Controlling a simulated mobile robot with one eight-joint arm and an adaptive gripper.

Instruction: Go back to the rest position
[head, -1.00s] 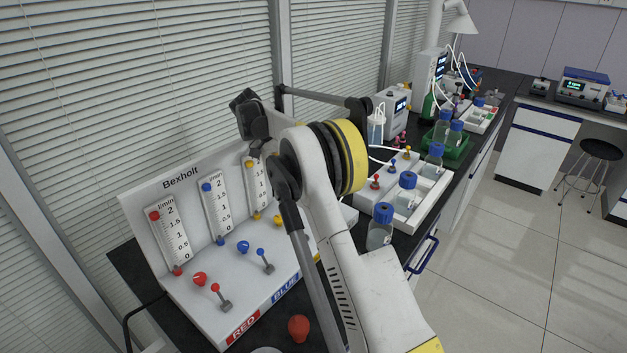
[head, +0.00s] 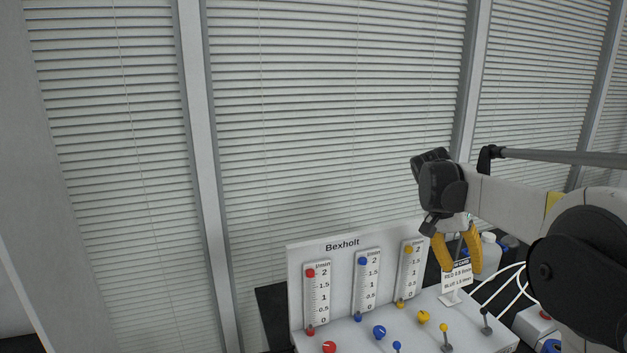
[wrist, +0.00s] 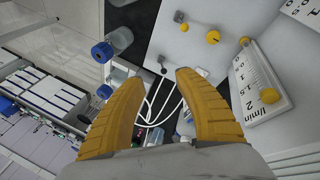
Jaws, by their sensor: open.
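My gripper (head: 458,268) is open and empty. Its yellow fingers point down above the right end of the white Bexholt gas panel (head: 296,270), beside the yellow-marked flowmeter (head: 411,272). In the wrist view my gripper (wrist: 157,78) has its two yellow fingers spread apart with nothing between them. The panel's base (wrist: 197,48) shows beyond them at the upper right, with yellow knobs. In the head view, part of my arm covers the lower right.
A small printed card (head: 457,287) stands on the panel behind the fingers. Red (head: 317,298) and blue (head: 367,284) flowmeters stand to the left. White tubes (head: 508,283) curve at the right. Blinds (head: 330,110) fill the background. A blue-capped bottle (wrist: 118,40) shows in the wrist view.

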